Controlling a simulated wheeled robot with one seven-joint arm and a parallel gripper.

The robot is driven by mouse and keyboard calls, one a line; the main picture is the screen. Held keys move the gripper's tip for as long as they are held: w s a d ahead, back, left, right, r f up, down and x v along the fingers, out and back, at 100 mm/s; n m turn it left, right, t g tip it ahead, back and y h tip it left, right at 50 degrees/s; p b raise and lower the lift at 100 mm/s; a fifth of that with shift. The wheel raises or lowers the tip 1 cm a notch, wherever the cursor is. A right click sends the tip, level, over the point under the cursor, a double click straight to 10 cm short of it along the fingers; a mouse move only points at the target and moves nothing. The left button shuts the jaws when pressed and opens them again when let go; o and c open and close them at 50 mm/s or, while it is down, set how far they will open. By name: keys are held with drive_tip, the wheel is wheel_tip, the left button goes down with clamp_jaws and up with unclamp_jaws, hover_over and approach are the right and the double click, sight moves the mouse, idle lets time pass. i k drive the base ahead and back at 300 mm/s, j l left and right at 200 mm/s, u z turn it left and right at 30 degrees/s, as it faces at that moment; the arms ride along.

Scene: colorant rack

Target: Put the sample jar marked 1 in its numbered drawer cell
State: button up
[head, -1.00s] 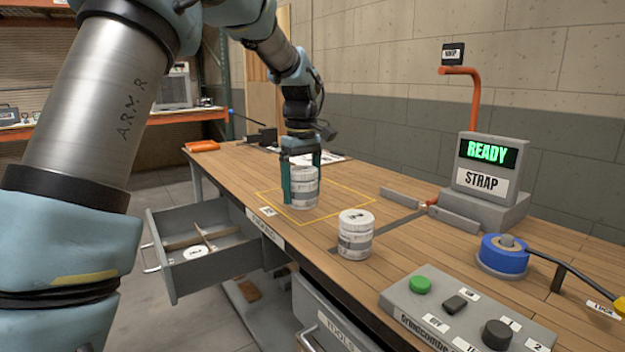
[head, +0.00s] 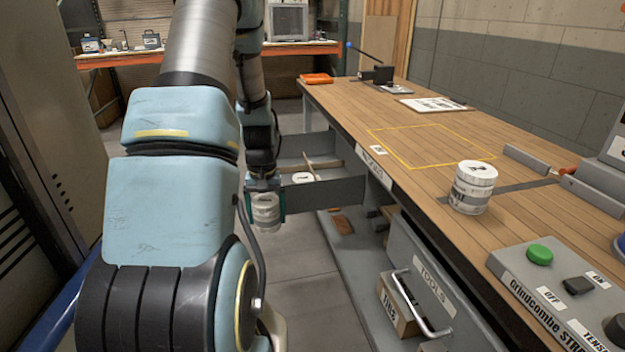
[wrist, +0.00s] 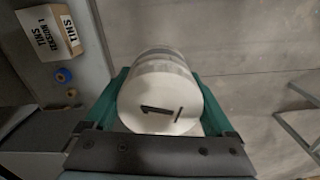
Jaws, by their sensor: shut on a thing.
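The sample jar (head: 265,214), white with a grey band, is held upright by my gripper (head: 265,203) off the table's left side. In the wrist view, its lid (wrist: 162,108) shows a black 1 between the green fingers (wrist: 164,92). The fingers are shut on its sides. The open grey drawer (head: 338,191) is behind the jar in the head view. My arm and the jar hide part of it. A wooden divider and a white round lid (head: 302,177) show inside. The cell numbers cannot be read.
A second jar (head: 472,190) stands on the table near its front edge; its mark is unclear. A yellow outlined square (head: 430,146) on the table is empty. A button panel (head: 560,285) is at right.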

sight(304, 166)
drive_tip(key=i+j, duration=1)
